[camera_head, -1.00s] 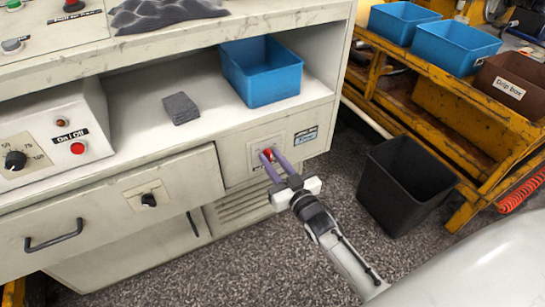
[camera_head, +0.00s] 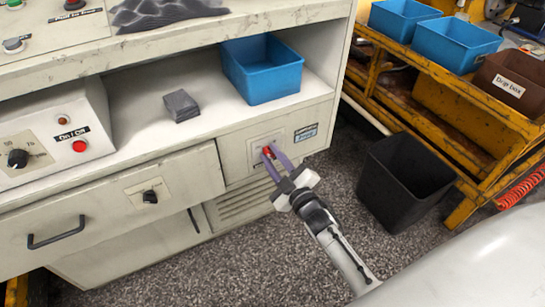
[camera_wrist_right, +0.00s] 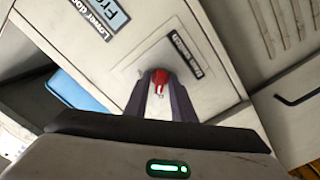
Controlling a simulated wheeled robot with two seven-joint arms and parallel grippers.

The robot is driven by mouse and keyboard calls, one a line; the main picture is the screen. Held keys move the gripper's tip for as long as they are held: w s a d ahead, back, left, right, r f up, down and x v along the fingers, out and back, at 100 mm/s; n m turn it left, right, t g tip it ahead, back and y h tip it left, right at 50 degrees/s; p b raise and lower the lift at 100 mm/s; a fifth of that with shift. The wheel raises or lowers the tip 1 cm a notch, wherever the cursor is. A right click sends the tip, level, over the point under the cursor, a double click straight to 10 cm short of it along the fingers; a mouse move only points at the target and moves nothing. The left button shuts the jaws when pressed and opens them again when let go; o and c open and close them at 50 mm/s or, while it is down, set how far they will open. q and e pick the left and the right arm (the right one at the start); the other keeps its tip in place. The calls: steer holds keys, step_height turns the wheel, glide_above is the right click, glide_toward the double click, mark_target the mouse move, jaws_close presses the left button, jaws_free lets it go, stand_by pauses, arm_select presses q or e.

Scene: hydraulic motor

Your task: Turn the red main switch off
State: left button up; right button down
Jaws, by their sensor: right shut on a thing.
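The red main switch (camera_head: 267,151) sits on a light square plate on the front of the cream cabinet, below the shelf with the blue bin. My right gripper (camera_head: 272,155) has its two purple fingers on either side of the switch knob and is shut on it. In the right wrist view the red knob (camera_wrist_right: 160,77) with a white mark shows between the fingertips (camera_wrist_right: 160,90), and a dark label (camera_wrist_right: 185,54) is beside it. The fingers partly hide the knob's sides. My left gripper is not in view.
A blue bin (camera_head: 262,85) and a stack of dark pads (camera_head: 181,105) are on the shelf. A control box with a red button (camera_head: 79,146) is at the left. A black waste bin (camera_head: 405,180) stands on the floor to the right, near a yellow rack (camera_head: 470,140).

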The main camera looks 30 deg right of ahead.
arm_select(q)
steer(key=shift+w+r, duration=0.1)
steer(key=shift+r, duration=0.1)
arm_select(e)
steer(key=c, duration=2.5)
jaws_free()
steer(key=shift+f, duration=0.1)
steer(key=shift+c, duration=0.2)
jaws_close()
steer(key=o, duration=0.7)
jaws_free()
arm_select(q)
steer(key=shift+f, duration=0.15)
arm_select(e)
steer(key=shift+s, duration=0.25)
arm_select(q)
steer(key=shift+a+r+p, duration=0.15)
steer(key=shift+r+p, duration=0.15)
steer(key=shift+p, duration=0.7)
arm_select(e)
steer(key=s, duration=1)
